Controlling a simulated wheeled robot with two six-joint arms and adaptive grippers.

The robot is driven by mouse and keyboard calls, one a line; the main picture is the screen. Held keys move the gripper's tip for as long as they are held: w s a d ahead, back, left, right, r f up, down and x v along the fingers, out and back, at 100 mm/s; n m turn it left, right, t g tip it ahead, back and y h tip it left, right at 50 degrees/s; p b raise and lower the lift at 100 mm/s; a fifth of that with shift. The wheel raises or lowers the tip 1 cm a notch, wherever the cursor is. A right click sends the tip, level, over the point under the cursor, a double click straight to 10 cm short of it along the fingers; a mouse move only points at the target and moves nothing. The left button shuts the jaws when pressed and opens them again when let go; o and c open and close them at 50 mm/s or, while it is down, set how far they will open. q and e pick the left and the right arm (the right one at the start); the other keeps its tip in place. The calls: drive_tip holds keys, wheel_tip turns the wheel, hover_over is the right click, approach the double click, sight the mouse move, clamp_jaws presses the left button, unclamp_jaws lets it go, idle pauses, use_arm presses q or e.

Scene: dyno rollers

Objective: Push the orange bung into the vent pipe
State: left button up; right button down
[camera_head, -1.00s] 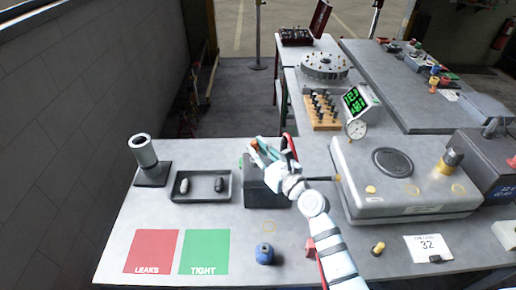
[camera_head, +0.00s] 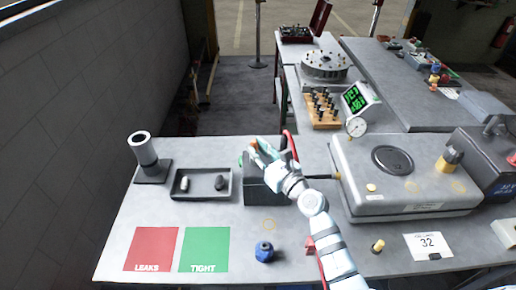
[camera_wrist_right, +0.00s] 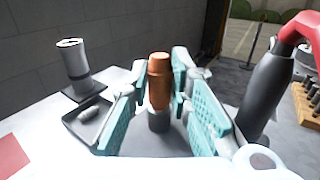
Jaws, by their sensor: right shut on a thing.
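The orange bung (camera_wrist_right: 159,82) stands upright between the teal finger pads of my right gripper (camera_wrist_right: 162,95) in the wrist view. The gripper is shut on it. A short grey cylinder (camera_wrist_right: 158,120) is directly below the bung, in line with it; I cannot tell whether this is the vent pipe or how deep the bung sits. In the head view my right gripper (camera_head: 262,152) is over a dark grey block (camera_head: 262,192), and the bung (camera_head: 254,145) shows only as a small orange patch. My left gripper is not in view.
A dark tray (camera_head: 202,197) with small plugs and an upright grey tube (camera_head: 143,150) stand left of the block. A dark bottle-shaped part with a red hose (camera_wrist_right: 268,88) is close on the gripper's right. The red and green pads (camera_head: 203,250) are clear.

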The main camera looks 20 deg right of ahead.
drive_tip(key=shift+f, duration=0.3)
drive_tip(key=c, duration=1.4)
unclamp_jaws()
